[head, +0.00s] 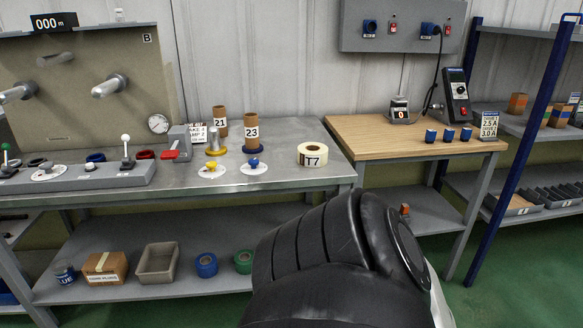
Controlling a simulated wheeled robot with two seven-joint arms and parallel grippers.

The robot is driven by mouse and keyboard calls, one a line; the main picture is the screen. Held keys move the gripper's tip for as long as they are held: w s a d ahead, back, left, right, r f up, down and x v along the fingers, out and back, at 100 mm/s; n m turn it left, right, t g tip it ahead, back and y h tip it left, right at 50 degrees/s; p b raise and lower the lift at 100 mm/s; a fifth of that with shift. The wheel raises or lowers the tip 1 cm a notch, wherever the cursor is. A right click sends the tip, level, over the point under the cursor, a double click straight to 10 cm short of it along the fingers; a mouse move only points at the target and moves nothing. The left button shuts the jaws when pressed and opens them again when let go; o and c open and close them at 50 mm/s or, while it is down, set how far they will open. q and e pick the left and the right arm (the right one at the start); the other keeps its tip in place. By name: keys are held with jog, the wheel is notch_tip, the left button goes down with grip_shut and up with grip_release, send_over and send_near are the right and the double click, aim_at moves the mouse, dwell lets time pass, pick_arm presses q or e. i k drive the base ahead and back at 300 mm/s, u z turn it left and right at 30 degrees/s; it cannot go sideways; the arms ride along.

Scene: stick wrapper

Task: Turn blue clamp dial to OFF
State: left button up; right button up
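A blue dial knob (254,163) sits on a white round plate near the front edge of the grey metal bench. The marks on its plate are too small to read, so I cannot tell its setting. Neither of my grippers is in view. A dark part of my own arm fills the lower middle of the picture, apart from the dial.
A cream tape roll marked T7 (312,154) lies right of the blue dial. A red-handled grey device (179,145) and a lever panel (85,178) stand left. A wooden table (380,135) is at right, holding several small blue items.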

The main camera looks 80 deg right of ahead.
aim_at(253, 162)
jog(key=z, duration=2.35)
jog(key=k, duration=0.2)
jog(key=u, duration=0.95)
jog(key=i, duration=1.15)
jog(key=z, duration=0.5)
